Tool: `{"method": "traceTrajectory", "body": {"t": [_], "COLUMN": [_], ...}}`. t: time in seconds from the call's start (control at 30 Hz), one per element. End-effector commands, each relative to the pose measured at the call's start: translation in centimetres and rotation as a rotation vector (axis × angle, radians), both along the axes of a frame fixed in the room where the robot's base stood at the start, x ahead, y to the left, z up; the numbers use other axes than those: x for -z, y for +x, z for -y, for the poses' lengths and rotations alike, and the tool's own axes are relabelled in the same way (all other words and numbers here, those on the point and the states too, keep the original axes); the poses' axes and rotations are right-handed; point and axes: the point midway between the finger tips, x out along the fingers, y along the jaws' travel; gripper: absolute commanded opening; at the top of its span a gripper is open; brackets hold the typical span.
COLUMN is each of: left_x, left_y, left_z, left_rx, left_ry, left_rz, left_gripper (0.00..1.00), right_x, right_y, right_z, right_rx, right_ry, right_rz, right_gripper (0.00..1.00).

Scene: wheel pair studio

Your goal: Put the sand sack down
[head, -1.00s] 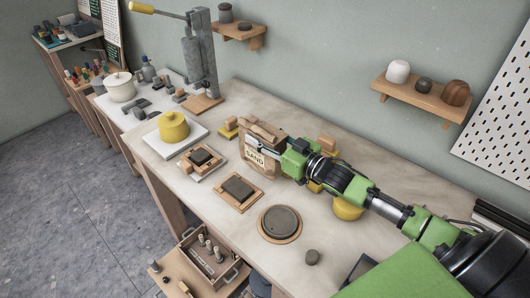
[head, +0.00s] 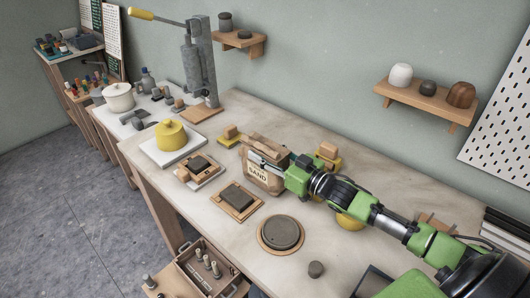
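The sand sack (head: 258,178) is a brown bag with a pale "SAND" label. It stands roughly upright at the middle of the workbench (head: 330,235), and I cannot tell if its base touches the top. My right gripper (head: 268,163) is at the sack's upper part, its fingers closed around it from the right. The far finger is partly hidden by the sack. My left gripper is not in view.
A grey lever press (head: 200,65) stands behind left. Yellow-based wooden blocks (head: 328,153) sit near the wall.

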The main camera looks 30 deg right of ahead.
Motion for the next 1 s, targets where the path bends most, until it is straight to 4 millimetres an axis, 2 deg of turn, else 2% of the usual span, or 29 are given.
{"method": "traceTrajectory", "body": {"t": [0.03, 0.07, 0.47, 0.67, 1.0], "left_x": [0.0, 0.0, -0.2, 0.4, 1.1], "left_y": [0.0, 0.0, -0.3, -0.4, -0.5], "left_z": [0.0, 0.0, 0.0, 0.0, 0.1], "left_rx": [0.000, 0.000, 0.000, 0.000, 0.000], "left_ry": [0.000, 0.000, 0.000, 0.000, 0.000], "left_rz": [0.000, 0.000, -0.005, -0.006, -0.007], "left_gripper": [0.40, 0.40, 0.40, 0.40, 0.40], "right_x": [0.1, 0.0, -0.3, 0.1, 0.0], "right_y": [0.0, 0.0, 0.0, -1.7, -5.6], "right_z": [0.0, 0.0, 0.0, 0.6, 1.9], "right_rx": [0.000, 0.000, 0.000, 0.000, 0.000], "right_ry": [0.000, 0.000, 0.000, 0.000, 0.000], "right_rz": [-0.001, -0.001, 0.000, -0.004, -0.003], "right_gripper": [0.51, 0.58, 0.58, 0.58, 0.58]}}
